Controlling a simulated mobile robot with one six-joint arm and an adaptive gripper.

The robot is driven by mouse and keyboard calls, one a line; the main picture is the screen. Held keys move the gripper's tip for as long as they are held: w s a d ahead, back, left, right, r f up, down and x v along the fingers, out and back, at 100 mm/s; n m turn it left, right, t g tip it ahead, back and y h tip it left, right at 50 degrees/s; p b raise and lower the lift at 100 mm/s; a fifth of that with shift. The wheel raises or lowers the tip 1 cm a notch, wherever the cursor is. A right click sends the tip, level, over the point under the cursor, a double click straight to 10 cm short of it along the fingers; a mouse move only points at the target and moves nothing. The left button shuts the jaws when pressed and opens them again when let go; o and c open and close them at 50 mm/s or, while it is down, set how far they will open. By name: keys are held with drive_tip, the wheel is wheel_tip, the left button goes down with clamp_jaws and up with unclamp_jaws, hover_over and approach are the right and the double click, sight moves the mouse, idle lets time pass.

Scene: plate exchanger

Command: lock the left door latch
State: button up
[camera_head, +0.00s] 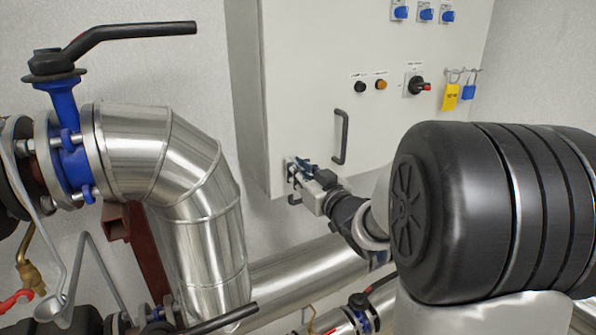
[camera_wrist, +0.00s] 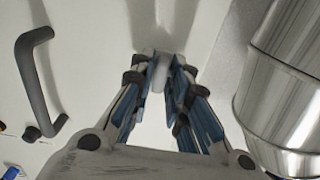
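The white cabinet door (camera_head: 330,90) faces me. At its lower left corner in the head view is a small metal latch (camera_head: 291,167), partly hidden by my gripper (camera_head: 303,171). In the wrist view my gripper (camera_wrist: 160,75) points at the white surface, with its blue-padded fingers close together. A light grey piece, which looks like the latch handle (camera_wrist: 160,70), sits between the fingertips, and the pads appear to touch both its sides. Its exact turn is hard to tell.
A dark door handle (camera_head: 341,137) is right of and above the latch; it also shows in the wrist view (camera_wrist: 38,80). A thick silver pipe (camera_head: 200,190) stands close on the left. Knobs (camera_head: 415,85) and padlocks (camera_head: 451,97) are higher on the cabinet.

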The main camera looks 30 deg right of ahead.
drive_tip(key=shift+o, duration=1.3)
drive_tip(key=s, duration=1.2)
drive_tip(key=shift+d, duration=0.2)
